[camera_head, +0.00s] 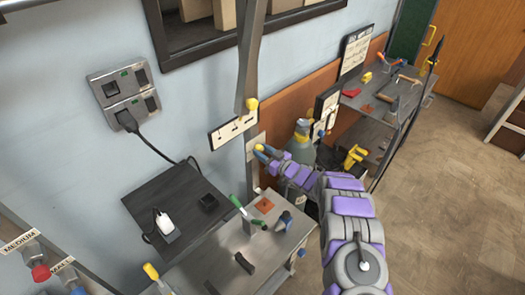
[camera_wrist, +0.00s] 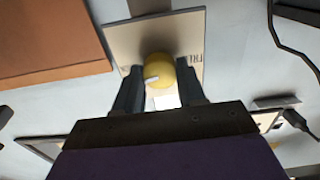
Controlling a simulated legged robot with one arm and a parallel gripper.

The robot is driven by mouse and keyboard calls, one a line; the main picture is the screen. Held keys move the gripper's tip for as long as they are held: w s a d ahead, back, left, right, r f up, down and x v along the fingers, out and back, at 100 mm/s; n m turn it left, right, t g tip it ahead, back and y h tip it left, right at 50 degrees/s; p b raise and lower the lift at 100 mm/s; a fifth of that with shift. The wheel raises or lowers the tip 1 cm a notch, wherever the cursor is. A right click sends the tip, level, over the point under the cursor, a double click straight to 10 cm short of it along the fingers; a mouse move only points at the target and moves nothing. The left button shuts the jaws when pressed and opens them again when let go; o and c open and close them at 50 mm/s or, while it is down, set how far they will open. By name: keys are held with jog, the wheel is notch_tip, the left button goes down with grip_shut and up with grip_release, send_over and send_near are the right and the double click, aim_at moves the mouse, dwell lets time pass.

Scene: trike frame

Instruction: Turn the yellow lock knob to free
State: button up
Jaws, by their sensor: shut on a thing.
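The yellow lock knob (camera_wrist: 160,68) sits on a pale plate (camera_wrist: 128,40) in the wrist view, with a white mark on its lower left. Partly hidden lettering, seemingly the start of "FREE", runs along the plate's right side. The fingers of my gripper (camera_wrist: 160,90) are on either side of the knob, shut on it. In the head view my gripper (camera_head: 263,153) reaches left to the plate (camera_head: 251,160) on the wall, and the knob is mostly hidden there by the fingers.
A grey-green bottle (camera_head: 301,145) stands close behind my arm. Below is a workbench (camera_head: 230,262) with a green-handled tool (camera_head: 243,212). Open floor (camera_head: 450,190) lies to the right.

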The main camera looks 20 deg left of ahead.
jog(key=n+p, duration=0.1)
jog(key=n, duration=0.3)
jog(key=shift+d+n, duration=0.1)
jog(key=shift+n, duration=0.2)
jog(key=n, duration=0.4)
jog(key=shift+f, duration=0.2)
jog(key=shift+s+f+n+b, duration=0.15)
jog(key=shift+n+b, duration=1.45)
jog(key=shift+n, duration=4.55)
jog(key=shift+f+n+b, duration=0.15)
jog(key=shift+n+b, duration=1.4)
jog(key=shift+n, duration=4.6)
